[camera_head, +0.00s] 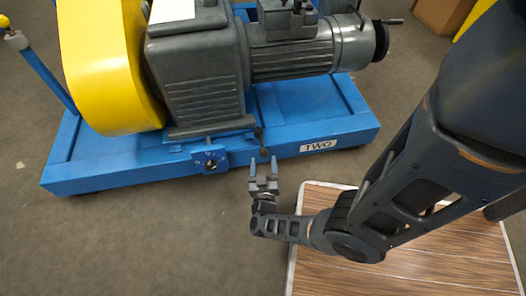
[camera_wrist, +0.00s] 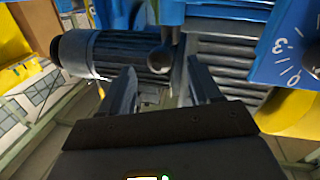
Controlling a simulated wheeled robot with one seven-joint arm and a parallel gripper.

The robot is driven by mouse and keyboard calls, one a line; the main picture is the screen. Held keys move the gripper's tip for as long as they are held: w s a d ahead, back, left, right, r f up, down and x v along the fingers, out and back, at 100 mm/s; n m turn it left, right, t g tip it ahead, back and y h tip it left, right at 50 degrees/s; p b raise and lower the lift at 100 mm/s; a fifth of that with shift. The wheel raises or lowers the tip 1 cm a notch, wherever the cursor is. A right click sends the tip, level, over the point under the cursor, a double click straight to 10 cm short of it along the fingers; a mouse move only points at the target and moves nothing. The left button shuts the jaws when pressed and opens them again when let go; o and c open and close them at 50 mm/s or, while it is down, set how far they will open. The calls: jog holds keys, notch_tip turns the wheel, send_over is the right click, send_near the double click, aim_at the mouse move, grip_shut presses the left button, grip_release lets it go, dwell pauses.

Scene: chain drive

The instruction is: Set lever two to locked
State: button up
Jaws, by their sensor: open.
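The machine's blue base (camera_head: 105,165) carries a label reading TWO (camera_head: 319,146) on its front edge. A small dark lever (camera_head: 262,143) with a rounded knob hangs down at that edge, left of the label. In the wrist view the lever's knob (camera_wrist: 160,59) shows just beyond and between the fingertips. My gripper (camera_head: 264,164) is open and empty, just in front of the lever, its fingers pointing at it. The fingers also show in the wrist view (camera_wrist: 163,82), spread on either side of the knob. I cannot tell whether they touch it. No locked mark is legible.
A blue block (camera_head: 209,159) with a round hole sits left of the lever. A blue plate with white numerals (camera_wrist: 288,48) is at the right in the wrist view. Above are a grey motor (camera_head: 290,60) and a yellow guard (camera_head: 105,70). A wooden platform (camera_head: 400,262) lies below my arm.

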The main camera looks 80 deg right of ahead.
aim_at(264, 148)
jog(key=d+b, duration=0.1)
jog(key=d, duration=0.2)
jog(key=w+d+b, duration=0.1)
jog(key=d, duration=0.2)
jog(key=shift+w+d, duration=0.2)
jog(key=shift+d, duration=0.2)
grip_shut()
dwell(0.4)
